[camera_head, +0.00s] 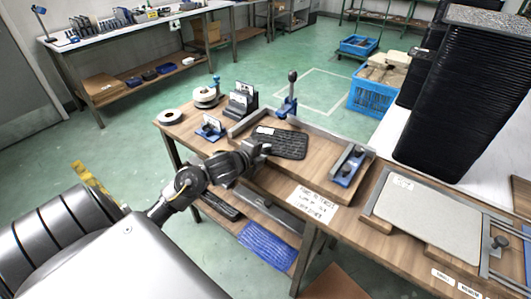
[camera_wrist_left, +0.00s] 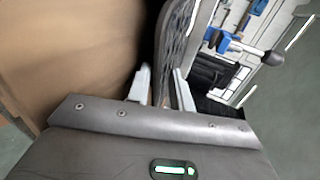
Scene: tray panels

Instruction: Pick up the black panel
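The black panel (camera_head: 281,143) is a dark, textured rectangle with a small white label at its far left. It lies in the wooden tray (camera_head: 290,178) on the workbench. My left gripper (camera_head: 264,149) is at the panel's near left edge. In the left wrist view the panel (camera_wrist_left: 176,45) runs edge-on between the two fingers of my left gripper (camera_wrist_left: 162,72). The fingers stand apart on either side of it, and a gap seems to show beside the left finger. Firm contact is not visible. My right gripper is not in view.
Blue-handled clamps (camera_head: 289,95) and (camera_head: 348,168) stand at the tray's edges. Tape rolls (camera_head: 207,97) lie at the back left. A paper sign (camera_head: 313,204) lies in front.

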